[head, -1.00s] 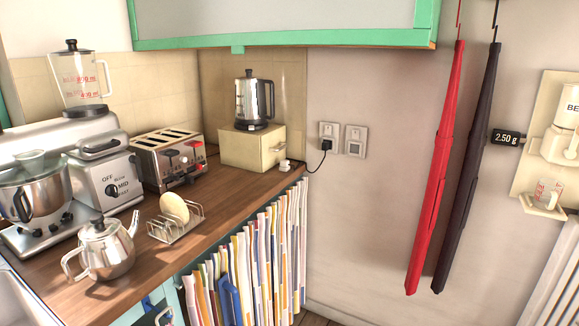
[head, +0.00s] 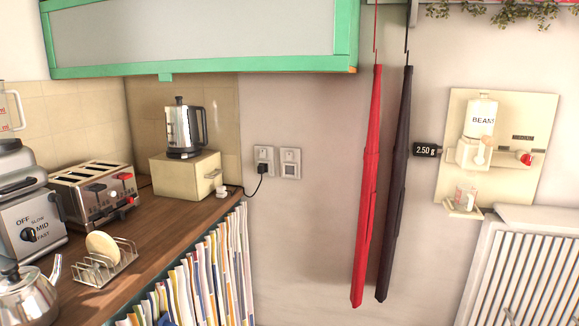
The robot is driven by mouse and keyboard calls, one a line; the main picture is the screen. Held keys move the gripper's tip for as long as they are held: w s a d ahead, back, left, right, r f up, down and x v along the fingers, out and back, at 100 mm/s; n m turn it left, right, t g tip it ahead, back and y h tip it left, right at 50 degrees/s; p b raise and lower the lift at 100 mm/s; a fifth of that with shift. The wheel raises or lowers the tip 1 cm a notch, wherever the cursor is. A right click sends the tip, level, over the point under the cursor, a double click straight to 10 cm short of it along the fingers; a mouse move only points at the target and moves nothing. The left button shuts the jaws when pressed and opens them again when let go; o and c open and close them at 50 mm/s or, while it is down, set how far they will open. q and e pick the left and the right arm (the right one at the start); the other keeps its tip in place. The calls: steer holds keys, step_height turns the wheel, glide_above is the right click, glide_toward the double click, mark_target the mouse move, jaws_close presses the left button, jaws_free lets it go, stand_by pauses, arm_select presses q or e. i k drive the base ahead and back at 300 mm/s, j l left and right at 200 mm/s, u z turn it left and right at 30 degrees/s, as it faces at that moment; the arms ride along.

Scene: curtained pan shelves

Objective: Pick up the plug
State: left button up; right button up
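A black plug (head: 262,169) sits in the left wall socket (head: 264,155), with a black cord running down and left towards the counter. A small white plug-like piece (head: 221,192) lies at the counter's right edge, beside the cream box; it is too small to make out clearly. Neither of my grippers can be made out in the head view.
The wooden counter (head: 150,232) holds a toaster (head: 94,190), toast rack (head: 105,262), teapot (head: 25,300) and kettle (head: 183,128) on a cream box (head: 178,176). A green-framed cabinet (head: 200,68) overhangs it. Red (head: 368,190) and dark (head: 396,190) umbrella-like things hang right.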

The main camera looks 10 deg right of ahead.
mark_target(222, 193)
steer(key=i+z, duration=0.25)
steer(key=i, duration=0.3)
steer(key=i+z, duration=0.25)
steer(key=i, duration=0.25)
steer(key=i+j+z, duration=0.1)
steer(key=i+z, duration=0.15)
steer(key=i, duration=0.3)
steer(key=i+j+z, duration=0.25)
steer(key=i, duration=0.25)
